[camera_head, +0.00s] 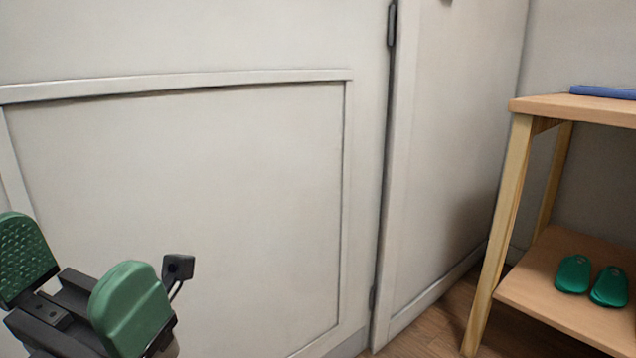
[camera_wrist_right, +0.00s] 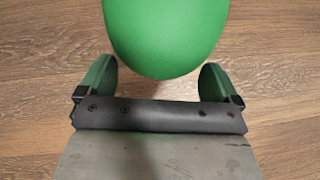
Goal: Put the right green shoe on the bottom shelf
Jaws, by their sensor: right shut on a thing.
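In the right wrist view, a smooth bright green shoe (camera_wrist_right: 166,35) rises out of the top edge. Only its rounded end shows. My right gripper (camera_wrist_right: 157,82) is shut on it, with a green finger at each side; the contact itself is partly hidden. My right gripper is not in the head view. Two darker green shoes (camera_head: 573,274) (camera_head: 609,287) lie side by side on the bottom shelf (camera_head: 540,293) in the head view. My left gripper (camera_head: 72,245) is at the lower left of the head view, open and empty, its green pads wide apart.
The wooden rack (camera_head: 513,180) stands at the right, with a blue thing (camera_head: 603,92) on its top board (camera_head: 560,107). A white panelled wall or door (camera_head: 180,200) fills the left and middle. Wooden floor (camera_head: 430,335) shows in front of the rack.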

